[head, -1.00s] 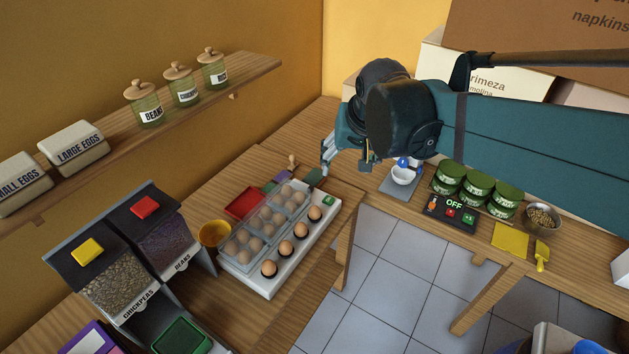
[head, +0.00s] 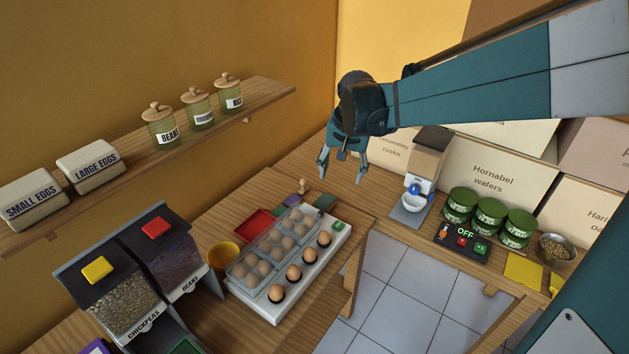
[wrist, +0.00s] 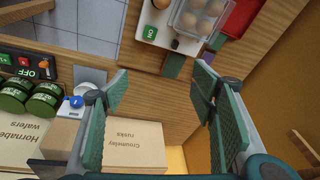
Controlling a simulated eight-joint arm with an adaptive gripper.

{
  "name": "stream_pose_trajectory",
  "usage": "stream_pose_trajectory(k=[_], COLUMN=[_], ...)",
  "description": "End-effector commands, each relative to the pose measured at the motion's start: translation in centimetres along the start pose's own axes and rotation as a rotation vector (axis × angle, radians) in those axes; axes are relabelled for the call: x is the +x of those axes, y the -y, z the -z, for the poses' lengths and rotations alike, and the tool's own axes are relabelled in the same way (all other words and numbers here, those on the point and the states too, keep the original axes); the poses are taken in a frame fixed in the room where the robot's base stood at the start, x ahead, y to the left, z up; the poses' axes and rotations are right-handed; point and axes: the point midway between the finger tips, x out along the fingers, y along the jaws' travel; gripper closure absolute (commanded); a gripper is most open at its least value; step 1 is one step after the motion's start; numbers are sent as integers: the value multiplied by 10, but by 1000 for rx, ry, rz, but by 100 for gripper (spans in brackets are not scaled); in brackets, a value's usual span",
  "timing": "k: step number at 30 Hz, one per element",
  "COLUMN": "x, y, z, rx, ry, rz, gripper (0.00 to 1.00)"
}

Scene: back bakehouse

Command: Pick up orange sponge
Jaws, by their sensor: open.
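I cannot make out an orange sponge in either view. My gripper (head: 342,173) hangs in the air above the far part of the wooden counter, beyond the egg tray, its fingers pointing down. In the wrist view its two green-padded fingers (wrist: 161,95) are spread wide, with only bare counter and part of a box seen between them. The gripper is open and empty. An orange-yellow bowl (head: 222,256) stands left of the eggs, and a flat yellow piece (head: 523,268) lies on the right counter; neither looks like an orange sponge.
An egg tray (head: 335,245) with a clear carton stands on the counter, with a red tray (head: 254,227) and a wooden stamp (head: 303,187) behind. A shelf (head: 265,95) juts out left.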

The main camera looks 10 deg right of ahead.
Motion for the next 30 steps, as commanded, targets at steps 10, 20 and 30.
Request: stream_pose_trajectory(k=[10, 20, 30], x=[50, 104, 166], y=[20, 35, 48], z=[34, 60, 81], rx=[76, 151, 227], ry=[53, 102, 150], rz=[-30, -63, -101], gripper=[43, 43, 43])
